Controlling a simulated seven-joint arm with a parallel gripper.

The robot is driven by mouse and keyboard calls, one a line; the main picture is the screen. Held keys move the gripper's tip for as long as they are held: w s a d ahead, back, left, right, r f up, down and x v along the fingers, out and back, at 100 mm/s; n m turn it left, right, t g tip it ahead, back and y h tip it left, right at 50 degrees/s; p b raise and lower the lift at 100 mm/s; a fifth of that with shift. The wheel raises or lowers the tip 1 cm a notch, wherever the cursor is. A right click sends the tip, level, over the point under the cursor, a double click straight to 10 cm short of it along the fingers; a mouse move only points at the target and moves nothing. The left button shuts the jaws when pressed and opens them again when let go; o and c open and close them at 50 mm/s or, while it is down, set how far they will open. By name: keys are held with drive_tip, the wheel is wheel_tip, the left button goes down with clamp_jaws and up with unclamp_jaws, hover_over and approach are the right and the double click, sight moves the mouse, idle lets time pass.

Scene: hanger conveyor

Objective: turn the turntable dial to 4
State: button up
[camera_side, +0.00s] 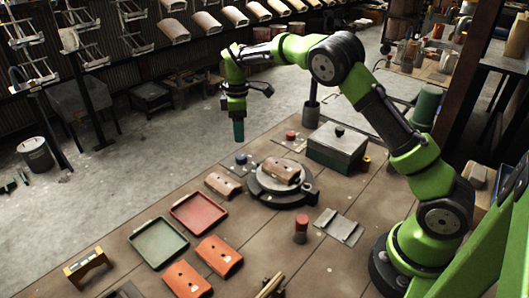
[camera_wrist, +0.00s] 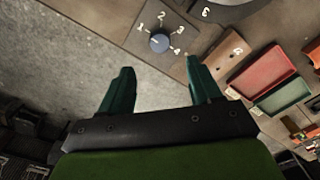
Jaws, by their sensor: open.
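The turntable dial is a small blue-grey knob (camera_wrist: 159,43) on a plate marked 1, 2, 3 and 4 in the wrist view. I cannot tell which number its pointer faces. The knob also shows in the side view (camera_side: 241,158) at the table's far edge, left of the turntable (camera_side: 256,190). The round grey turntable carries a brown block (camera_side: 282,171); part of its disc, marked 3, shows in the wrist view (camera_wrist: 232,12). My gripper (camera_side: 239,138) points down, above and apart from the dial. In the wrist view its green fingers (camera_wrist: 160,66) are spread and empty.
A red tray (camera_side: 199,213), a green tray (camera_side: 158,243) and several brown or orange blocks lie left of the turntable. A grey-green box (camera_side: 335,148) and a red-topped button (camera_side: 291,137) stand behind it. Loaded hangers hang at the back, over open floor.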

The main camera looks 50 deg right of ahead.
sight(241, 156)
wheel_tip(241, 156, down, 10)
drive_tip(key=shift+r, duration=0.25)
drive_tip(key=shift+c, duration=0.4)
drive_tip(key=c, duration=1)
